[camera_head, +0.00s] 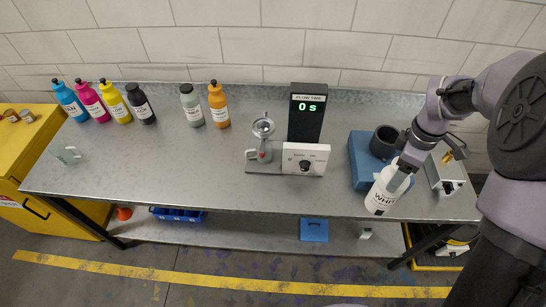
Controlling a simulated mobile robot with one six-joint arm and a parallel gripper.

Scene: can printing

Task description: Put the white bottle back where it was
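The white bottle (382,195) with a dark-lettered "WHI…" label is at the right front of the grey metal table (225,175), in front of a blue block. My gripper (402,172) reaches down from the right and is closed around the bottle's upper part, hiding its cap and neck. The bottle leans slightly right in the picture. Its base overlaps the table's front edge; I cannot tell whether it touches the top. In the back row, a grey bottle (191,105) and an orange bottle (218,104) stand beside each other.
Blue, magenta, yellow and black bottles (102,101) stand at the back left. A timer display (307,112) reading "0 s" and a white control box (305,158) stand mid-table. The blue block (364,160) bears a dark cup (384,141). The table's left and middle front are mostly clear.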

